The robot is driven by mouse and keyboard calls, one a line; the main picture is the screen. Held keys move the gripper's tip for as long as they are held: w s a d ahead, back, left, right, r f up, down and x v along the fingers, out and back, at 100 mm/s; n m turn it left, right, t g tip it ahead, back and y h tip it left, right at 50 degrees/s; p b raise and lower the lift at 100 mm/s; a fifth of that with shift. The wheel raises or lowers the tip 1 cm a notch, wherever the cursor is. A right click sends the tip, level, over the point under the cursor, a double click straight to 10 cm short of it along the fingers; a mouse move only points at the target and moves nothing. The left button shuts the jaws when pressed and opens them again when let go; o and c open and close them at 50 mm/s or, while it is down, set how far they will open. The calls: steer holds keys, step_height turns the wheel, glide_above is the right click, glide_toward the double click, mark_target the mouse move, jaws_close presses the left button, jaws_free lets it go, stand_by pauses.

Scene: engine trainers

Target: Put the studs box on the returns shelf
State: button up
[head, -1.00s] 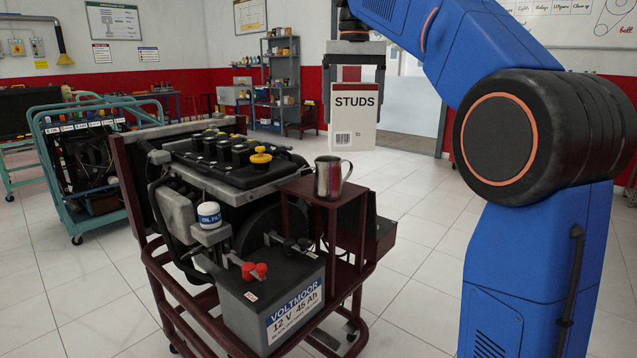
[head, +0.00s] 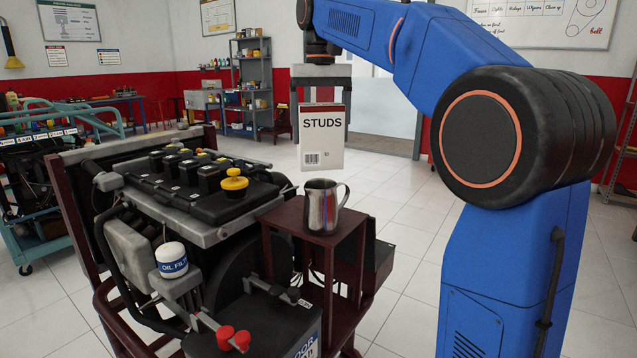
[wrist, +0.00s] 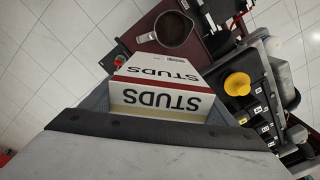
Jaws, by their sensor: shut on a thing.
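The studs box (head: 323,138) is a white carton with a dark red band and the word STUDS, held upright in the air. My gripper (head: 322,90) is shut on its upper part from above. In the wrist view the studs box (wrist: 165,85) sits between the fingers, its top and labelled face showing. In the head view the box is behind and above the steel jug, apart from it. I cannot identify the returns shelf for certain in these frames.
A steel jug (head: 321,207) with dark contents stands on a dark red stand (head: 345,232) beside the engine (head: 190,190). A grey shelf unit (head: 252,85) with goods stands at the far wall. Tiled floor (head: 405,215) is clear to the right of the trainer.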

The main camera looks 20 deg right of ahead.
step_height(320, 180, down, 12)
stand_by(0.6)
steer(key=shift+f, duration=0.1)
steer(key=o, duration=1.3)
steer(key=shift+o, duration=0.2)
